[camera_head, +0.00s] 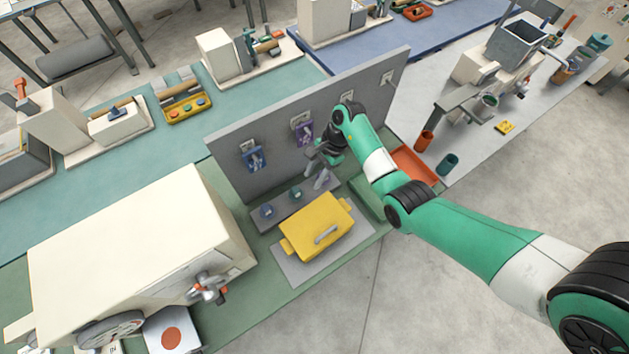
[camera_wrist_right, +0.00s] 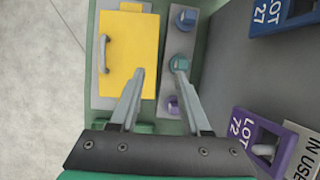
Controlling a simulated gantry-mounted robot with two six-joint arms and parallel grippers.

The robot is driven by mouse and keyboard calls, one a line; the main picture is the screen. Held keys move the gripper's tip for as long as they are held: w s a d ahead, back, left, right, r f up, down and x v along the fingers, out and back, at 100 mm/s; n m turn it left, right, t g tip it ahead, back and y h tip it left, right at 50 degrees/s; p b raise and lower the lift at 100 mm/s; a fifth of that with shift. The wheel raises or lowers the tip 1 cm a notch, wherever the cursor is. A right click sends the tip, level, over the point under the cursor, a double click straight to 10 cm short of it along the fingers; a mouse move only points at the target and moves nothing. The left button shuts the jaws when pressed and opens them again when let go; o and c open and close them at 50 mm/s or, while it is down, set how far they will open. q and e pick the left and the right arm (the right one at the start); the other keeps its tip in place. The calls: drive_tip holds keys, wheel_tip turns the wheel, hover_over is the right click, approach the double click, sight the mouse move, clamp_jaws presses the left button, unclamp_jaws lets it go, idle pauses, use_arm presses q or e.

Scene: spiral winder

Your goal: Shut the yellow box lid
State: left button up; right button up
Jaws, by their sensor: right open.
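The yellow box (camera_head: 316,228) sits on a grey plate on the green bench, in front of the upright grey panel. Its yellow top lies flat and carries a grey bar handle (camera_head: 327,235). I see no gap under the lid, but cannot tell whether it is fully shut. In the right wrist view the box (camera_wrist_right: 130,60) is at upper left, with the handle (camera_wrist_right: 104,53) along its left side. My right gripper (camera_head: 320,168) is open and empty, above and behind the box near the panel. Its fingers (camera_wrist_right: 160,70) overlap the box's right edge in the wrist view, apart from it.
A grey strip with several knobs (camera_wrist_right: 180,63) runs between box and panel (camera_head: 234,177). Purple (camera_wrist_right: 262,140) and blue (camera_wrist_right: 285,15) lot tags hang on the panel. A cream machine (camera_head: 130,250) stands left of the box; an orange tray (camera_head: 415,165) lies to the right.

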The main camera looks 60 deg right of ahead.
drive_tip(key=d+r, duration=0.1)
drive_tip(key=w+r, duration=0.1)
drive_tip(key=w+d+r, duration=0.1)
drive_tip(key=r, duration=0.1)
drive_tip(key=shift+d, duration=0.35)
idle(0.4)
drive_tip(key=p+v, duration=0.4)
drive_tip(key=v, duration=0.7)
drive_tip(key=shift+r, duration=0.25)
